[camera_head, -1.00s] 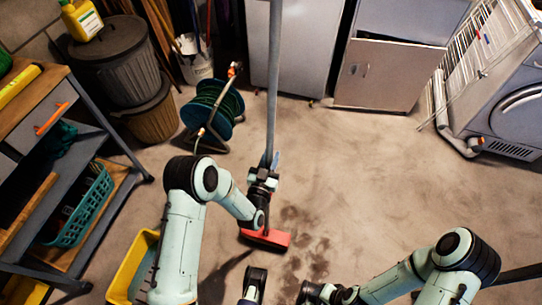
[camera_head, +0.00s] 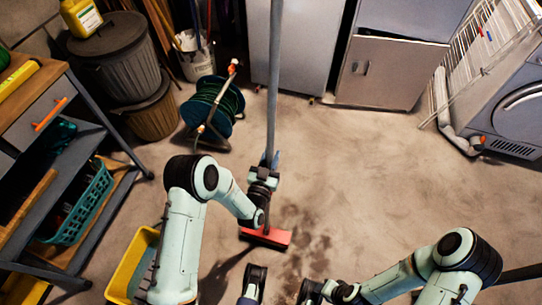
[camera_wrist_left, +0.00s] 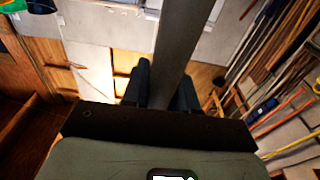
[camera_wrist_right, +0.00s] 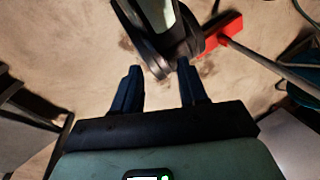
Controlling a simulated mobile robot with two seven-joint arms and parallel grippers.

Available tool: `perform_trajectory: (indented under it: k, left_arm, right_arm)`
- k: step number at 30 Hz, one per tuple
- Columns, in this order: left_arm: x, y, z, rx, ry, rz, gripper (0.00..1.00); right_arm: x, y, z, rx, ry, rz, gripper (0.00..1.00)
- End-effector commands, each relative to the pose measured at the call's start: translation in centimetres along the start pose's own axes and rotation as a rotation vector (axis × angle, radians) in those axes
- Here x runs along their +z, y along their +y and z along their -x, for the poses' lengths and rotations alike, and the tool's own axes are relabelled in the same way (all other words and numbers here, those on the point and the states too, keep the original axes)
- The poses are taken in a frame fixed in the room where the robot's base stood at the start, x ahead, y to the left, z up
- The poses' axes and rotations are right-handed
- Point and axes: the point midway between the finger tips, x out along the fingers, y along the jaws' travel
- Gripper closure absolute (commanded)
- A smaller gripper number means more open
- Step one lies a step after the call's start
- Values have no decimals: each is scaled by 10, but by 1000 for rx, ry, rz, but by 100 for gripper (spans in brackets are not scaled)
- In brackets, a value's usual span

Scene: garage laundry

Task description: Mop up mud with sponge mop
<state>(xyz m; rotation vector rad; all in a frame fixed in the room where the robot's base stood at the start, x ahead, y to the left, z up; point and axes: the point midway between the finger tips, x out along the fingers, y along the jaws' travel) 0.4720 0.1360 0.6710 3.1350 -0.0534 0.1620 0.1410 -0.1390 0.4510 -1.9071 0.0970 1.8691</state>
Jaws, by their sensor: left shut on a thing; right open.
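The sponge mop has a red head (camera_head: 266,237) and a long grey handle (camera_head: 273,80) that stands nearly upright in the head view. My left gripper (camera_head: 263,178) is shut on the handle, above the head. The handle also shows between the left fingers in the left wrist view (camera_wrist_left: 176,45). The mop head is at floor level, at the left edge of dark mud spots (camera_head: 300,240) on the concrete. My right gripper (camera_wrist_right: 160,76) is open and empty. In the right wrist view the red mop head (camera_wrist_right: 224,34) is beyond its fingers, partly hidden by an arm part.
A yellow bucket (camera_head: 122,270) stands at the lower left, beside a shelf cart with a teal basket (camera_head: 82,205). A hose reel (camera_head: 205,100) and bins (camera_head: 115,60) are behind. Cabinets stand at the back, a dryer (camera_head: 510,120) at right. The floor at middle right is clear.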

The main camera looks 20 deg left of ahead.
Motion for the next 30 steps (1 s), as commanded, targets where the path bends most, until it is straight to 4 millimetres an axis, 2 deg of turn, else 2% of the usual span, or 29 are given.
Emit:
perform_trajectory:
  k: [23,26,30]
  left_arm:
    - [15,0,1,0,3,0,100]
    - [16,0,-4,0,5,0,100]
    - [20,0,-20,-1,7,0,100]
  right_arm:
    - [0,7,-17,7,-5,-7,57]
    - [0,8,-21,9,-6,-10,57]
    - [0,13,-32,13,-10,-13,57]
